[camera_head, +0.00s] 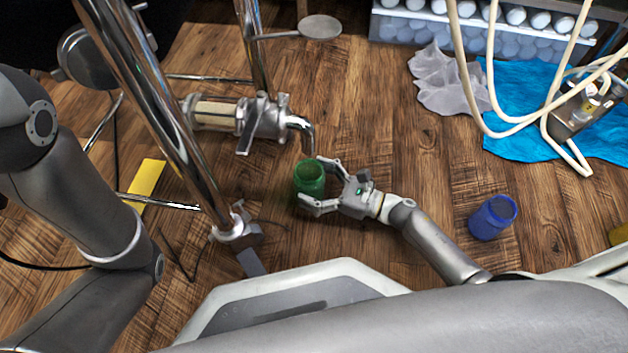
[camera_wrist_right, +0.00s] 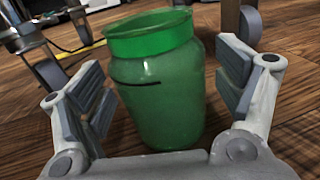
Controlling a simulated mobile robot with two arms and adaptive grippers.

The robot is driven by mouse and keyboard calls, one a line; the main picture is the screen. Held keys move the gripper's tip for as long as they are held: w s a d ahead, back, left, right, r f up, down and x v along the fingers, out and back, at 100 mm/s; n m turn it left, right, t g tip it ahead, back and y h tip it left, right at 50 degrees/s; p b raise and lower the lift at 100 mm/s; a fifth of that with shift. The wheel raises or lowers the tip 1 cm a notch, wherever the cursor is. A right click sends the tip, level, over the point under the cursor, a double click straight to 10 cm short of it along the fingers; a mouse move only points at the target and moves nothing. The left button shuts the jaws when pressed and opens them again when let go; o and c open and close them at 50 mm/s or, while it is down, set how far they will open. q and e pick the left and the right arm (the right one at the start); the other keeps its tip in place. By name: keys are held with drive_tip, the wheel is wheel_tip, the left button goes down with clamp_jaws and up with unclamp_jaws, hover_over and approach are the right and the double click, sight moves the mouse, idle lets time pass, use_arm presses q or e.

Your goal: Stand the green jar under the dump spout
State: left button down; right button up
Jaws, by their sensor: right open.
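The green jar (camera_head: 309,181) stands upright on the wooden floor, its open mouth close to the tip of the metal dump spout (camera_head: 307,130). From the head view I cannot tell whether the mouth is exactly below the spout. My right gripper (camera_head: 318,184) is open, with its fingers on either side of the jar. In the right wrist view the jar (camera_wrist_right: 160,85) sits between the two finger pads, with a visible gap on the right and little or none on the left. My left arm is at the left edge; its gripper is out of view.
A blue jar (camera_head: 493,217) stands on the floor at right. A steel pole (camera_head: 180,130) and its foot are left of the green jar. A yellow sheet (camera_head: 146,184), a grey cloth (camera_head: 446,80) and a blue cloth (camera_head: 517,137) lie around.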

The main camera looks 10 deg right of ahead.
drive_tip(key=shift+r, duration=0.1)
drive_tip(key=shift+s+d+r, duration=0.1)
drive_tip(key=shift+s+d, duration=0.05)
drive_tip(key=shift+d, duration=0.05)
drive_tip(key=p+v, duration=0.5)
drive_tip(key=v, duration=0.5)
drive_tip(key=shift+s+d, duration=0.2)
drive_tip(key=shift+d, duration=0.1)
drive_tip(key=shift+s+d, duration=0.25)
drive_tip(key=shift+d, duration=0.05)
